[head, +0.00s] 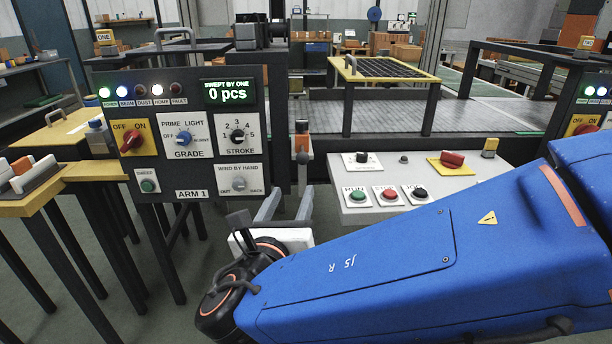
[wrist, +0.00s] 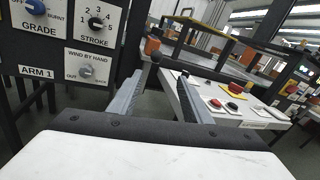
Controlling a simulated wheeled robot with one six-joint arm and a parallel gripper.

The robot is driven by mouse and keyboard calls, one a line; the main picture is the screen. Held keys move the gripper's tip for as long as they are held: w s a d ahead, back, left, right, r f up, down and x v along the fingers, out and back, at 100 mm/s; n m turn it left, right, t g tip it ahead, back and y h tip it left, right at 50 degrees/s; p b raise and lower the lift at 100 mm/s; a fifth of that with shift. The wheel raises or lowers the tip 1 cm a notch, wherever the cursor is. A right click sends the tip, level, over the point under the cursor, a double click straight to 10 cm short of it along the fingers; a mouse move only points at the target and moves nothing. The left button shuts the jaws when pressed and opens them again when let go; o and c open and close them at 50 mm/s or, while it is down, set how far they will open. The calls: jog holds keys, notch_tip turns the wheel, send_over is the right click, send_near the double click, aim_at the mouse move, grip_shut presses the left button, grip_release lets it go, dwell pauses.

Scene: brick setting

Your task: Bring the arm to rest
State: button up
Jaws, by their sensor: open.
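The dark ARM 1 panel (head: 185,105) stands left of centre and is cut off in the wrist view (wrist: 45,45). Its display (head: 228,93) reads "SWEPT BY ONE 0 pcs". The POWER, BEAM and HOME lamps look lit; DUST and FAULT look dark. It carries a red OFF/ON switch (head: 132,141), a blue GRADE knob (head: 183,138), a black STROKE knob (head: 237,136), a grey WIND BY HAND knob (head: 239,183) and a green button (head: 148,186). My gripper (head: 287,204) is open and empty, right of the panel and apart from it. Both fingers show in the wrist view (wrist: 160,85).
An orange-gripped lever (head: 302,145) stands beyond my gripper. A pale console (head: 435,205) with several buttons is to the right, behind my blue arm. A yellow-topped stand (head: 385,68) and a grey conveyor (head: 410,118) lie behind. Tables stand at the left.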

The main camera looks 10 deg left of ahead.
jog(key=w+d+f+m+g+h, duration=0.2)
jog(key=d+m+g, duration=0.15)
jog(key=d, duration=0.55)
jog(key=w+d+f+m+g+h, duration=0.1)
jog(key=d+f+m+g+h, duration=0.1)
jog(key=d+m, duration=0.5)
jog(key=w+d+f+m+g+h, duration=0.2)
jog(key=d+m+h, duration=0.1)
jog(key=d, duration=0.8)
jog(key=s+d+f+m+g+y, duration=0.1)
jog(key=s+d+f+m+g, duration=0.1)
jog(key=s+d+m, duration=0.3)
jog(key=s+d+f+m+g, duration=0.1)
jog(key=d+f+m+g, duration=0.15)
jog(key=d, duration=0.35)
jog(key=s+d+f+m+y, duration=0.1)
jog(key=s+m+y, duration=0.2)
jog(key=s+m, duration=0.2)
jog(key=s+d+f+m+g+y, duration=0.1)
jog(key=s+m, duration=0.4)
jog(key=m, duration=0.7)
jog(key=shift+d+f+y, duration=0.2)
jog(key=shift+d+y, duration=0.55)
jog(key=shift+y, duration=0.25)
